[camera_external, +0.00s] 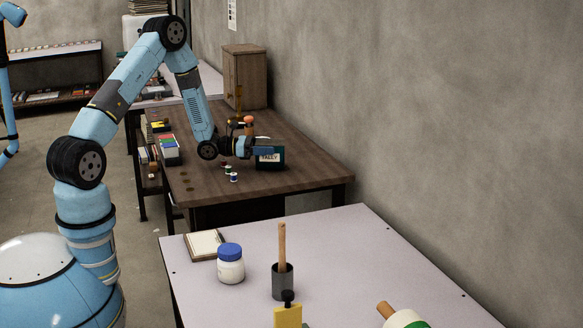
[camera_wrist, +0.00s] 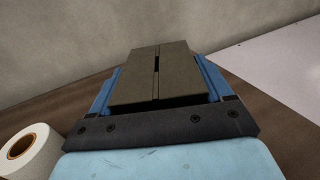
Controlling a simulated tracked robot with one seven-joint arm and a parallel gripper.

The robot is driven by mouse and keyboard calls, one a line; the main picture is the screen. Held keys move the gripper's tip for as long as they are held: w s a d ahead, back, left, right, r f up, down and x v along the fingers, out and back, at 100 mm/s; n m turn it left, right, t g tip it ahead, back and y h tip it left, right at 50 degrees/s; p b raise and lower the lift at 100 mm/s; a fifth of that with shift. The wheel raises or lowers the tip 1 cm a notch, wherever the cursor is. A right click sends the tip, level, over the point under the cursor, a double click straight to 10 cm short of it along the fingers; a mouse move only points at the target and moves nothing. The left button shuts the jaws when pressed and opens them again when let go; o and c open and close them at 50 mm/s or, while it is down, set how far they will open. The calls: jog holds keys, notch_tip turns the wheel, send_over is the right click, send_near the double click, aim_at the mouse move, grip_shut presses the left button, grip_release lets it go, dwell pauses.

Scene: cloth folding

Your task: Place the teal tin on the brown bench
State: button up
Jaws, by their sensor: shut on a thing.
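The teal tin (camera_external: 270,164), dark and boxy with a white label reading TALLY, is at the right part of the brown bench (camera_external: 300,180) in the external view. My gripper (camera_external: 266,150) is shut on the upper part of the tin. The tin looks upright, with its bottom at or very close to the bench top; I cannot tell if it touches.
Small bottles (camera_external: 232,175) stand left of the tin. A file box (camera_external: 169,150) is at the bench's left, and a wooden cabinet (camera_external: 246,77) stands behind. A white roll (camera_wrist: 38,150) shows in the wrist view. A pale table (camera_external: 340,240) with a jar (camera_external: 231,268) is in front.

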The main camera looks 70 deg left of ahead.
jog(key=shift+f, duration=0.45)
jog(key=o, duration=1.3)
jog(key=shift+v, duration=3.75)
